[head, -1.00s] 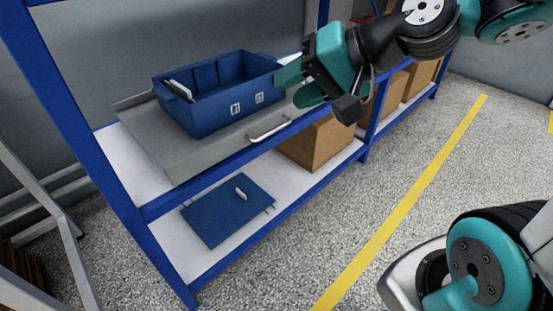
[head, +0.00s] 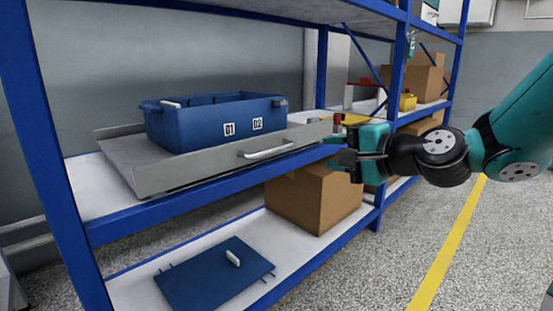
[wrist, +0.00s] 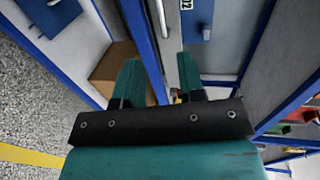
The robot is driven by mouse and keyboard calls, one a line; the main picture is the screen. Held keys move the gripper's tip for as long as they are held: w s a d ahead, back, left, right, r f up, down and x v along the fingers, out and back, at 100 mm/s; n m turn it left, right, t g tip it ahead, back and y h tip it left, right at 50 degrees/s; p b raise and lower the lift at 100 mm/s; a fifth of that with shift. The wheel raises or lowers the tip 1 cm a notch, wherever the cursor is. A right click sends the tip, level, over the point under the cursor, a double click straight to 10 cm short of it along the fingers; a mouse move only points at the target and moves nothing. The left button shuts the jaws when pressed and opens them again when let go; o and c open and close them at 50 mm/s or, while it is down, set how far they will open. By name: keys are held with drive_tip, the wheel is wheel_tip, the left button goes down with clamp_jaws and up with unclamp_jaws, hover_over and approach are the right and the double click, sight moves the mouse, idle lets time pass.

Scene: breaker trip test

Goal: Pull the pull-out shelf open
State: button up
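The pull-out shelf (head: 125,160) is a grey metal tray on the middle level of a blue rack. It carries a blue bin (head: 200,130) labelled 01 and 02. Its pale bar handle (head: 267,150) is on the front face; in the wrist view the handle (wrist: 162,18) shows at the top, beyond the fingertips. My gripper (head: 334,146) is to the right of the handle in the head view, apart from it. In the wrist view my gripper (wrist: 157,68) has its two teal fingers spread with nothing held between them.
A blue rack post (head: 393,100) stands behind my gripper. A cardboard box (head: 315,195) and a blue panel with a white handle (head: 215,275) lie on the lower level. The floor in front of the rack, with a yellow line (head: 450,240), is clear.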

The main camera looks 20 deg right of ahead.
sight(278, 149)
drive_tip(key=p+x, duration=1.2)
drive_tip(key=x, duration=0.4)
drive_tip(key=shift+w+a, duration=0.2)
drive_tip(key=shift+w, duration=0.05)
drive_tip(key=shift+c, duration=0.4)
clamp_jaws()
